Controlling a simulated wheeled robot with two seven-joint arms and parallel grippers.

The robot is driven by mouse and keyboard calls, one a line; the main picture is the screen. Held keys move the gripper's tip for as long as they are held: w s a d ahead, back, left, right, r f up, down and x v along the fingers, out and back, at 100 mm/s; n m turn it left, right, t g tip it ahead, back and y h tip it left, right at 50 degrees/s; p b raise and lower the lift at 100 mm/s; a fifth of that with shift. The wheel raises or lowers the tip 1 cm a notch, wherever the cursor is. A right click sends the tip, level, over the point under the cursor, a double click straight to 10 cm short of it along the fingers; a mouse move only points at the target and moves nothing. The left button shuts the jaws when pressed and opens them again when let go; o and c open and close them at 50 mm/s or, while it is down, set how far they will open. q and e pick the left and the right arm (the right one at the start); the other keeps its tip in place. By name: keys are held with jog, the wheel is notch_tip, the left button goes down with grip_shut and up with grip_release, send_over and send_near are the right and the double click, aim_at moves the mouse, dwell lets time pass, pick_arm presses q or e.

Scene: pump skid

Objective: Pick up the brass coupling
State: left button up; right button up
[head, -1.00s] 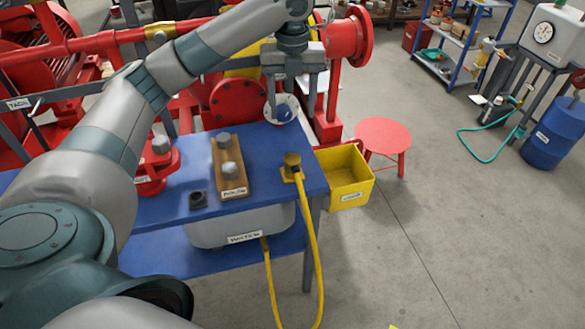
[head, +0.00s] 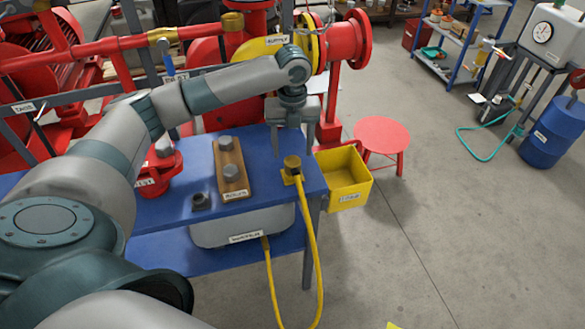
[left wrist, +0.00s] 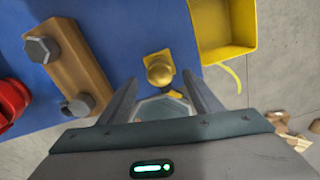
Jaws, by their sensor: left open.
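The brass coupling (head: 292,163) stands upright on a small yellow plate near the right end of the blue table. In the left wrist view the coupling (left wrist: 159,72) is a round brass top ahead of the fingers. My left gripper (head: 293,146) is open and points down, above and a little beyond the coupling in the head view. In the left wrist view my left gripper (left wrist: 164,90) has its fingers apart, with a grey hexagonal shape between them that I cannot identify. The coupling is apart from both fingers. My right gripper is not in view.
A wooden board (head: 229,172) with two grey bolts lies left of the coupling. A small dark socket (head: 200,201) and a red valve (head: 157,172) are farther left. A yellow bin (head: 345,178) is right of the table (head: 262,187). A yellow hose (head: 310,235) hangs down in front.

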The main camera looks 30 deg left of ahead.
aim_at(292, 161)
pick_arm(q)
jog(key=shift+f, duration=0.2)
jog(key=shift+s+f+p, duration=0.1)
jog(key=shift+f+p, duration=0.35)
jog(key=shift+f, duration=0.05)
notch_tip(292, 161, down, 3)
jog(key=shift+s+d+f+p, duration=0.1)
jog(key=shift+p, duration=0.55)
jog(key=shift+f, duration=0.5)
jog(key=c, duration=1.3)
